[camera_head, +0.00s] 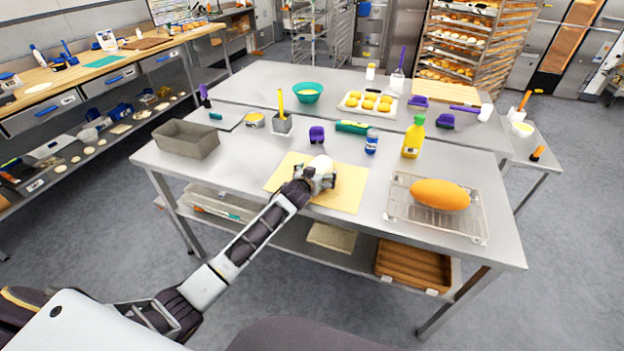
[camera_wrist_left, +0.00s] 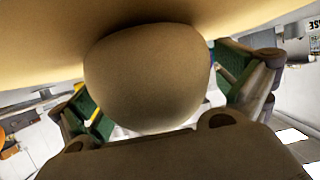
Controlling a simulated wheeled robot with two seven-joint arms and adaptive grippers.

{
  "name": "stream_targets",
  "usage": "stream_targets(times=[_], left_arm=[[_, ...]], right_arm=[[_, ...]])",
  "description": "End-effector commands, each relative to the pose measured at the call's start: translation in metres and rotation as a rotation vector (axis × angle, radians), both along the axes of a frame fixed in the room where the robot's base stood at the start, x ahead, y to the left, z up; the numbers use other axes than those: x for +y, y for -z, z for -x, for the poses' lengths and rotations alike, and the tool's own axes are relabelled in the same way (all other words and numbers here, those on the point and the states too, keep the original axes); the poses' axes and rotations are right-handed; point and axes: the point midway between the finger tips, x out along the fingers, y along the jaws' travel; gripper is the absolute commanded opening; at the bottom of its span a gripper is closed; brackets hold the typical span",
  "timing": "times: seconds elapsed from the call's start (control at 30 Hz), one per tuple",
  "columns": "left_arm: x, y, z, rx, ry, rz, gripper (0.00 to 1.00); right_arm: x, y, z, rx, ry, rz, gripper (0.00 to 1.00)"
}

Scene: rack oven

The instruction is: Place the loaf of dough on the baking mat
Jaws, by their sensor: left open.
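The pale loaf of dough (camera_head: 323,163) is on or just over the yellow baking mat (camera_head: 347,188) at the middle of the near table. My left gripper (camera_head: 319,181) is over the mat at the dough, partly covering it. In the left wrist view the rounded dough (camera_wrist_left: 148,80) lies between the two spread green-padded fingers, and the tan mat (camera_wrist_left: 245,12) fills the top edge. My left gripper is open around the dough. Whether the dough fully touches the mat is hard to tell. My right gripper is not in view.
A grey loaf tin (camera_head: 187,139) stands left. A wire rack (camera_head: 400,206) with an orange loaf (camera_head: 440,194) is right of the mat. A yellow bottle (camera_head: 414,137), a blue can (camera_head: 371,141) and a purple item (camera_head: 317,134) stand behind. The table between tin and mat is clear.

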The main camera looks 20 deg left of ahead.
Motion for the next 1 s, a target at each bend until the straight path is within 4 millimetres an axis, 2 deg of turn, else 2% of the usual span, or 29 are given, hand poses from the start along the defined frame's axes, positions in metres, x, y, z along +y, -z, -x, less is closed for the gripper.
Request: stream_targets(times=[0.37,1.0], left_arm=[[0.001,-0.008,0.021,0.000,0.000,0.000,1.00],[0.003,-0.030,0.076,0.001,0.000,0.000,1.00]], right_arm=[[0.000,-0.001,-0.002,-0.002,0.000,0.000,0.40],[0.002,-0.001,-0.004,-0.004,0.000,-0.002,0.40]])
